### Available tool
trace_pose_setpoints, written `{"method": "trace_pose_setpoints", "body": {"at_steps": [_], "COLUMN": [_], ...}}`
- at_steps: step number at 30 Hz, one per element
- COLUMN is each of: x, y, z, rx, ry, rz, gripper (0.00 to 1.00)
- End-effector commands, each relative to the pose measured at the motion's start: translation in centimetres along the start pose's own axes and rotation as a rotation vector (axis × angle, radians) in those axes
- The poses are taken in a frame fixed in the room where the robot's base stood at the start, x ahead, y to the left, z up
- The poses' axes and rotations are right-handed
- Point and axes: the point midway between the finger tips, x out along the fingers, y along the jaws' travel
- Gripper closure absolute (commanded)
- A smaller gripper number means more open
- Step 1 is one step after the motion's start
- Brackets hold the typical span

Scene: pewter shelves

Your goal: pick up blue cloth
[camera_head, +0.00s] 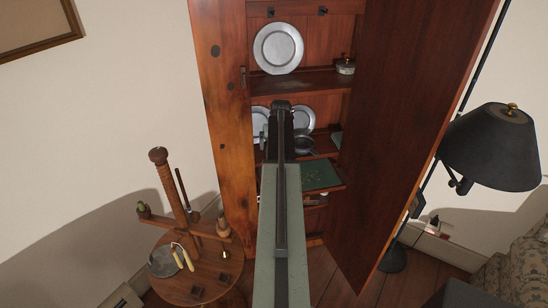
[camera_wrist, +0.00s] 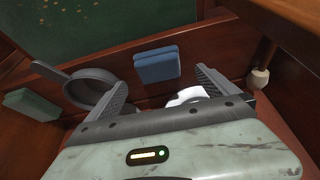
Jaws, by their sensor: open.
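The blue cloth (camera_wrist: 157,66) shows in the wrist view as a small folded block, just beyond the gap between my gripper's fingers. It lies by a wooden shelf edge or board. My gripper (camera_wrist: 161,79) is open, one finger on each side of the picture below the cloth, with nothing between the tips. I cannot tell the exact distance to the cloth. In the head view my arm reaches into the cupboard and hides the cloth; the gripper's fingers cannot be made out there.
A dark pan (camera_wrist: 88,90) and a green folded item (camera_wrist: 31,104) lie left of the cloth; a white round object (camera_wrist: 187,97) sits near the right finger. The cupboard's shelves hold pewter plates (camera_head: 278,48). Its open door (camera_head: 412,130) stands right, a round wooden table (camera_head: 215,270) left.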

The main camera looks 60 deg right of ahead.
Motion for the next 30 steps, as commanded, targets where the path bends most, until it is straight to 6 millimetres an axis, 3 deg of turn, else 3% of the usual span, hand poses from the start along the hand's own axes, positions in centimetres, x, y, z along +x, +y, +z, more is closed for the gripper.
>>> {"method": "trace_pose_setpoints", "body": {"at_steps": [5, 12, 20, 27, 30], "x": [1.1, 5.2, 5.0, 5.0, 5.0], "y": [0.0, 0.1, 0.1, 0.1, 0.1], "z": [0.2, 0.6, 0.4, 0.4, 0.4], "rx": [0.000, 0.001, 0.001, 0.002, 0.002], "ry": [0.000, 0.000, 0.001, 0.001, 0.001], "rz": [0.000, 0.001, 0.002, 0.002, 0.002], "gripper": [0.02, 0.02, 0.02, 0.67, 0.67]}}
